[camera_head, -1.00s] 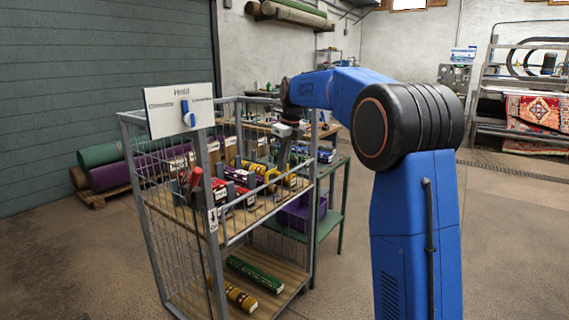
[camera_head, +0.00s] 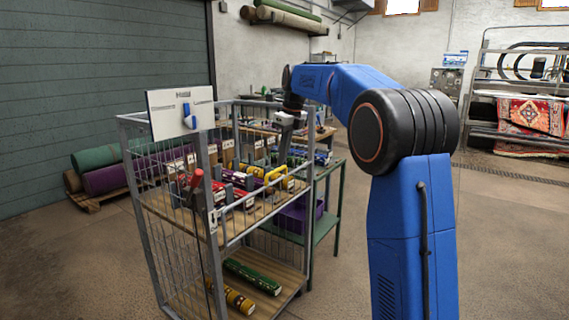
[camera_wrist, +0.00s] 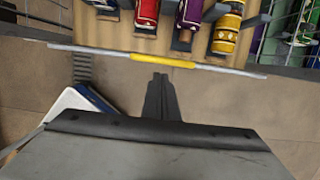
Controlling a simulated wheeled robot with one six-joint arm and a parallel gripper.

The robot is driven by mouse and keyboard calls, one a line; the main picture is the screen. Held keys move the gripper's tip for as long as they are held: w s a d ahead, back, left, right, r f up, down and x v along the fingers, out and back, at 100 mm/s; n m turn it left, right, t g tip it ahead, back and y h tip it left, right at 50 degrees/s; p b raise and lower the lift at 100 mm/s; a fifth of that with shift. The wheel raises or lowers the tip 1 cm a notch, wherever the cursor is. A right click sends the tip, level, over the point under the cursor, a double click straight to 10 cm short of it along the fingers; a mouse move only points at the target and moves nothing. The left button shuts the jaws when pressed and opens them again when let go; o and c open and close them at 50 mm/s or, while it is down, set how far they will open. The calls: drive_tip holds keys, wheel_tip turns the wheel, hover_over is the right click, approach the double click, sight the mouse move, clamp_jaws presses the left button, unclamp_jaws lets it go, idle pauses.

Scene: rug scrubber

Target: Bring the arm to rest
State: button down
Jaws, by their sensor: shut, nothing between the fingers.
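My blue arm reaches from the right of the head view over to the wire cart (camera_head: 225,239). My gripper (camera_head: 283,158) hangs down at the cart's right side by the upper shelf, its tips small and partly hard to make out there. In the wrist view my gripper (camera_wrist: 159,78) is shut, its dark fingers together with nothing between them. The fingers point toward a grey cart rail with a yellow sleeve (camera_wrist: 163,61). Whether they touch the rail I cannot tell. Rolled rugs (camera_wrist: 226,30) lie on the shelf beyond the rail.
A white sign board with a blue lever (camera_head: 189,117) stands on the cart's near left corner. A green table (camera_head: 327,222) with a purple bin (camera_head: 297,214) stands behind. Floor to the right is clear.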

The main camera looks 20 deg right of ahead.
drive_tip(key=shift+w+a+r, duration=0.25)
drive_tip(key=shift+w+r, duration=0.1)
drive_tip(key=shift+r, duration=0.45)
drive_tip(key=shift+w+a+r, duration=0.25)
drive_tip(key=shift+w+r, duration=0.15)
drive_tip(key=shift+r, duration=0.35)
drive_tip(key=shift+w+a+r, duration=0.25)
drive_tip(key=shift+w+r, duration=0.1)
drive_tip(key=shift+r, duration=0.45)
drive_tip(key=s+f+n+t+h, duration=0.15)
drive_tip(key=s+n, duration=0.55)
drive_tip(key=s, duration=0.7)
drive_tip(key=s+f+n+y, duration=0.1)
drive_tip(key=s+f+n, duration=0.2)
drive_tip(key=s+n, duration=0.75)
drive_tip(key=s+f+n, duration=0.5)
drive_tip(key=s+f, duration=0.4)
drive_tip(key=s, duration=0.4)
drive_tip(key=s+f+n+t+h, duration=0.1)
drive_tip(key=s+f+n, duration=0.5)
drive_tip(key=s+f, duration=0.4)
drive_tip(key=s, duration=0.3)
drive_tip(key=shift+s+a+f, duration=0.15)
drive_tip(key=shift+s+a, duration=0.05)
drive_tip(key=shift+s, duration=0.15)
drive_tip(key=shift+t, duration=0.25)
